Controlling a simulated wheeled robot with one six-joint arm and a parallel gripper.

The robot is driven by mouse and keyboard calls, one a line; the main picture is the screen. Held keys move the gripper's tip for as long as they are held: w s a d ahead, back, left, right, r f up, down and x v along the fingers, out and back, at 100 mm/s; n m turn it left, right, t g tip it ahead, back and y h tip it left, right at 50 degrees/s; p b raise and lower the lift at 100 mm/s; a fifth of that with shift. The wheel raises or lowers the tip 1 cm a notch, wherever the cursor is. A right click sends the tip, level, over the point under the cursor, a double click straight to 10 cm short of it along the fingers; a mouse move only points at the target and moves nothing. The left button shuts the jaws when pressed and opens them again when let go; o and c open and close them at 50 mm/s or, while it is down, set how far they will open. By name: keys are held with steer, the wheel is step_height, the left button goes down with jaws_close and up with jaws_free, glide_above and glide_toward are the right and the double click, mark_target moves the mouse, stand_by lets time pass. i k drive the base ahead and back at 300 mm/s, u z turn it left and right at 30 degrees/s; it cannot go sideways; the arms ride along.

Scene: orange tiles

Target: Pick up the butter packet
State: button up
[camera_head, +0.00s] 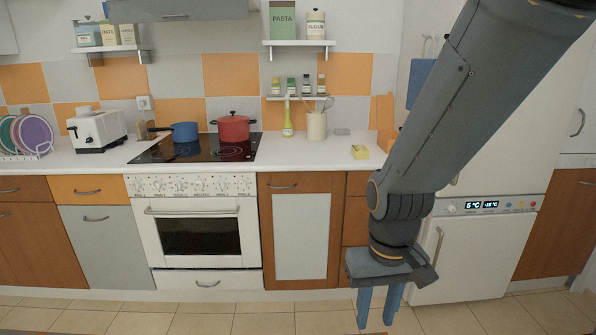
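The butter packet appears to be the small yellow block (360,152) on the white countertop, near its right end and just left of my arm. It is too small to read any label. My gripper (376,322) hangs at the lower right, pointing down, in front of the cabinets and well below counter height. Its two blue fingers are apart, with a gap between them and nothing visible in it. The gripper is far below the yellow block and not touching it.
A utensil crock (316,126) and a yellow-green bottle (287,120) stand left of the block. A red pot (233,128) and a blue pan (185,132) are on the stove. A white fridge (468,260) stands behind my arm. Counter around the block is mostly clear.

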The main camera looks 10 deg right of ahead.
mark_target(359, 151)
steer(key=i, duration=1.7)
